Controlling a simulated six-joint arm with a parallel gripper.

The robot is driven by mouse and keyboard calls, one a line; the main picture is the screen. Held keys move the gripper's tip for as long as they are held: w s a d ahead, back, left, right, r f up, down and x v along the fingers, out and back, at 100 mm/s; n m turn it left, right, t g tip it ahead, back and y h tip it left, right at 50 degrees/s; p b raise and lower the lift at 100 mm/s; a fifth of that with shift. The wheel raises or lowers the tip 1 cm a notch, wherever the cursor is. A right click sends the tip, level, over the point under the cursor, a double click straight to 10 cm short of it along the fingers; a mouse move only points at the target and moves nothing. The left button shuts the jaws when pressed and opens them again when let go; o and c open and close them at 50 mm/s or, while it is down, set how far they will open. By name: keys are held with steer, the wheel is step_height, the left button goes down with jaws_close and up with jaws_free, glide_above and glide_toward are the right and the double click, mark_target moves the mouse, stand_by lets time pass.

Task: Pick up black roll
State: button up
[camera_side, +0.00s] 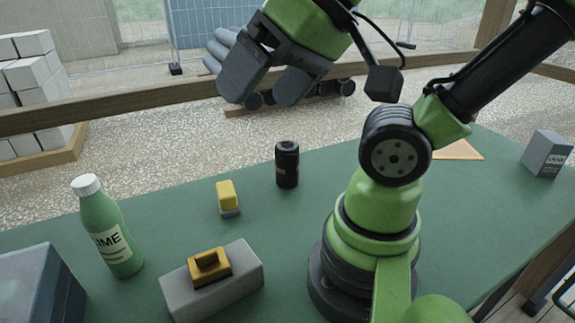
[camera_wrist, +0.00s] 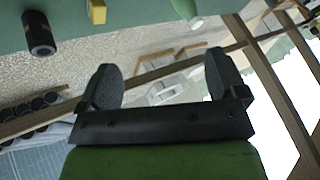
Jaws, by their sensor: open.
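The black roll (camera_side: 287,164) stands upright on the green table, near its far edge, with a small tan label on its side. It also shows at the upper left of the wrist view (camera_wrist: 39,34). My gripper (camera_side: 262,98) is raised high above the table, up and to the left of my base in the side view. Its two dark fingers are apart with nothing between them, as the wrist view (camera_wrist: 160,72) also shows. The gripper is well clear of the roll and does not touch it.
On the green table (camera_side: 330,205) are a yellow-and-grey block (camera_side: 228,198), a green bottle (camera_side: 107,226), a grey block with a yellow handle (camera_side: 212,280), a dark blue box (camera_side: 38,290) and a grey carton (camera_side: 546,153). A wooden rail (camera_side: 120,112) runs behind the table.

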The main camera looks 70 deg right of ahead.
steer(key=n+g+h, duration=0.2)
steer(key=g, duration=0.5)
glide_above(284, 147)
step_height(284, 147, down, 16)
steer(key=shift+w+r, duration=0.15)
step_height(284, 147, down, 4)
steer(key=shift+d+f, duration=0.1)
steer(key=shift+f, duration=0.1)
steer(key=f, duration=0.5)
steer(key=shift+s+d+f, duration=0.35)
steer(key=shift+f, duration=0.05)
steer(key=c, duration=1.1)
